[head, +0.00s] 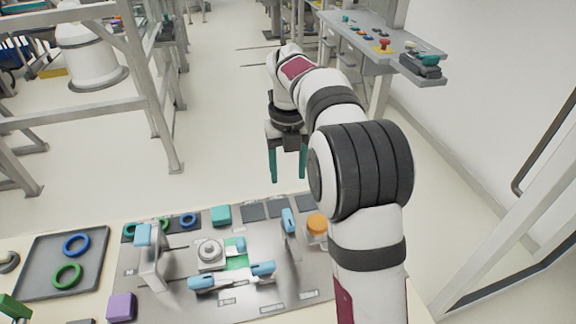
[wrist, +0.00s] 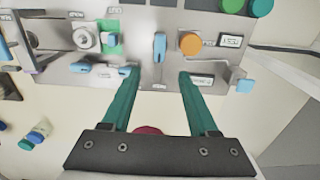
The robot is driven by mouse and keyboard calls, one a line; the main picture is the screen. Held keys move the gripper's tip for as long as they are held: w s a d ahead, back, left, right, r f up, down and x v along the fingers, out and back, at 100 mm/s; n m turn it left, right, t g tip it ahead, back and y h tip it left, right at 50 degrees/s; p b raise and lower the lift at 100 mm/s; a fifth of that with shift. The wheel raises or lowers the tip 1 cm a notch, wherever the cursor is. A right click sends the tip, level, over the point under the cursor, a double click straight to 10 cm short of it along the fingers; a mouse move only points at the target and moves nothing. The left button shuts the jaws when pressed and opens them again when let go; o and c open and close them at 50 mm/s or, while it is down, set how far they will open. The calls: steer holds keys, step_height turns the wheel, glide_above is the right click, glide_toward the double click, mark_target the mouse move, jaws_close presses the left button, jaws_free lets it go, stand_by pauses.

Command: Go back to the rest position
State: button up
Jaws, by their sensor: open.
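My gripper (head: 288,165) hangs from the end of my arm above the far edge of the work panel in the head view. Its two green fingers are apart, with nothing between them. In the wrist view my gripper (wrist: 156,75) also shows open and empty, its fingers pointing toward the panel. The grey panel (head: 185,295) carries blue-handled parts, a round metal knob (head: 210,252) and an orange round button (head: 317,224). The orange button also shows in the wrist view (wrist: 190,43), just beyond the fingertips.
A dark tray (head: 38,262) with a blue ring and a green ring lies at the left. A purple block (head: 121,307) sits at the panel's front left. A second bench (head: 365,45) stands at the back right, and a metal frame (head: 150,90) at the back left. Floor between them is clear.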

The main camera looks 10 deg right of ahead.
steer(key=shift+r, duration=0.65)
